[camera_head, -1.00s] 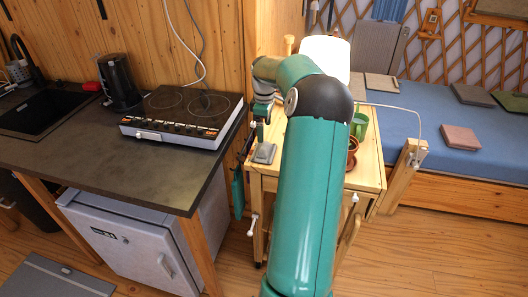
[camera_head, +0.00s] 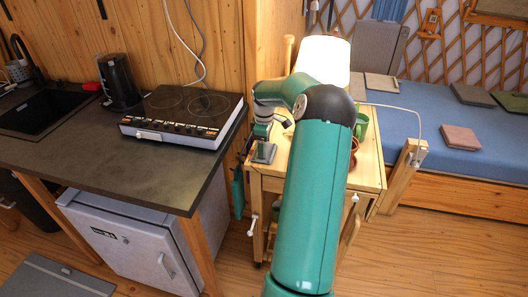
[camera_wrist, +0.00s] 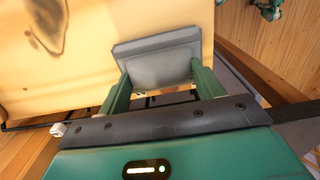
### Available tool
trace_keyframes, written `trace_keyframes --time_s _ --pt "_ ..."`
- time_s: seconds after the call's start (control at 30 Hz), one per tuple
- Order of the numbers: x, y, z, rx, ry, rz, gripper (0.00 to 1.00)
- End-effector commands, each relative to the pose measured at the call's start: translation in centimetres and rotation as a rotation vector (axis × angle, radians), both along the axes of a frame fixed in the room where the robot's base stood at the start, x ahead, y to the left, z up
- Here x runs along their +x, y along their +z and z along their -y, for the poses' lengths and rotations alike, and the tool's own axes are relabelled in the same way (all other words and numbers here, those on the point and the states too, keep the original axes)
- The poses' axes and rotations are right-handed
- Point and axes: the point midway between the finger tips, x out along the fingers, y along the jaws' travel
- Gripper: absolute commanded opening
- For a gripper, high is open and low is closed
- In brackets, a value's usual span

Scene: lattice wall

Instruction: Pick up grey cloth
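The grey cloth (camera_head: 264,154) is a small folded square at the front left corner of the wooden cart (camera_head: 310,172). In the wrist view the grey cloth (camera_wrist: 158,60) lies on the pale wood top, with its near end between the fingers. My gripper (camera_wrist: 160,76) has its two green fingers wide apart, one on each side of the cloth; I cannot tell if they touch it. In the head view my gripper (camera_head: 263,143) is pointing down right over the cloth, its fingers hard to make out.
A lamp (camera_head: 322,58), a green mug (camera_head: 361,125) and brown pots (camera_head: 353,150) stand on the cart, partly behind my arm. The counter (camera_head: 120,165) with a cooktop (camera_head: 185,112) is at left. A blue bed (camera_head: 435,125) is at right.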

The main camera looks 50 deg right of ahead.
Motion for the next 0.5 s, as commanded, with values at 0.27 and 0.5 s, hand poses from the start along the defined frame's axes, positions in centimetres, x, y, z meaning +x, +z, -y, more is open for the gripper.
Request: trace_keyframes --time_s 0.27,0.5 --pt "0.0 0.03 0.0 0.0 0.0 0.0 0.37" --pt "0.02 0.4 0.01 -0.001 0.0 0.0 0.37"
